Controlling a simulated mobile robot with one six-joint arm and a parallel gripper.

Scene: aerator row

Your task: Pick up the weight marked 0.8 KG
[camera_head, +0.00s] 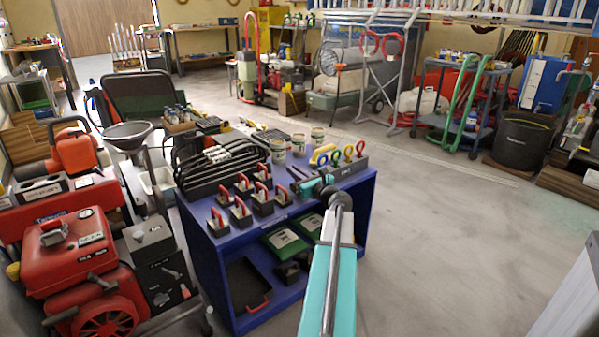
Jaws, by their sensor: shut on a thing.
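Several dark weights with red handles stand in rows on top of the blue cart (210,265). One weight (217,224) is at the front left corner and another weight (262,206) is further right. Their markings are too small to read, so I cannot tell which is 0.8 KG. My gripper (302,186) is low over the cart top, at the right end of the front row, beside a red-handled weight (282,198). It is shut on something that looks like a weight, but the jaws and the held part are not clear.
Behind the weights are black curved handles (215,160) and several cans (298,145). Green cases (285,241) lie on the lower shelf. A red machine (75,255) is left; floor at right is clear.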

